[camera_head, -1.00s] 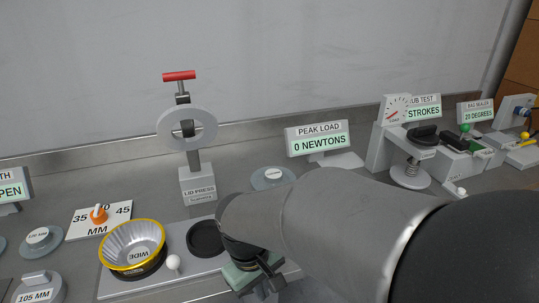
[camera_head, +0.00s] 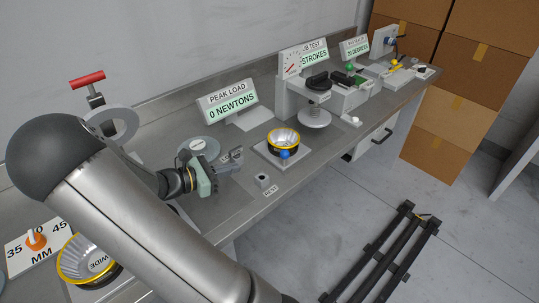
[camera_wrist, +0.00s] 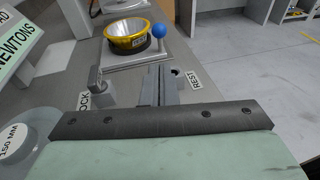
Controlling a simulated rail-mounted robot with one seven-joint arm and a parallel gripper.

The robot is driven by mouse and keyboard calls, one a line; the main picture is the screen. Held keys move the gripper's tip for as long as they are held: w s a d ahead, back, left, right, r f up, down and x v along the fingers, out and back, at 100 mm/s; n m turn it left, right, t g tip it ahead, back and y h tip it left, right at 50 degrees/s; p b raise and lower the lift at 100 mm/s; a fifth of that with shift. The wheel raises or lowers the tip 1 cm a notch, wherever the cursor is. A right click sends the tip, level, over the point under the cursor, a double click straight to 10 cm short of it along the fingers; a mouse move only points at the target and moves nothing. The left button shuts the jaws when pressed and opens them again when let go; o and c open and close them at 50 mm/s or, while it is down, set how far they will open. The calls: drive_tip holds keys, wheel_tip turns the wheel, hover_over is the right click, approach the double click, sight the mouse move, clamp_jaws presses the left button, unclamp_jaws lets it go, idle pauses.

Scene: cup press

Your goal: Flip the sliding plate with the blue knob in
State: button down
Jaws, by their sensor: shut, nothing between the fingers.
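The sliding plate (camera_head: 260,150) is a light grey plate lying on the bench in the middle of the head view. Its blue knob (camera_head: 284,154) stands on the near side; the knob also shows in the wrist view (camera_wrist: 159,31). A cup with a yellow rim (camera_head: 283,138) sits on the plate. My gripper (camera_head: 238,157) is shut and empty, low over the bench, to the left of the plate and apart from the knob. In the wrist view the fingers (camera_wrist: 160,72) point toward the plate, with the knob beyond their tips.
A small grey block (camera_wrist: 98,90) marked LOCK stands left of my fingers. A socket block (camera_head: 263,181) marked REST is near the front edge.

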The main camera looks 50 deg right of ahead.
drive_tip(key=shift+d, duration=0.15)
drive_tip(key=p+x, duration=0.1)
drive_tip(key=x, duration=1.2)
drive_tip(key=shift+d, duration=0.4)
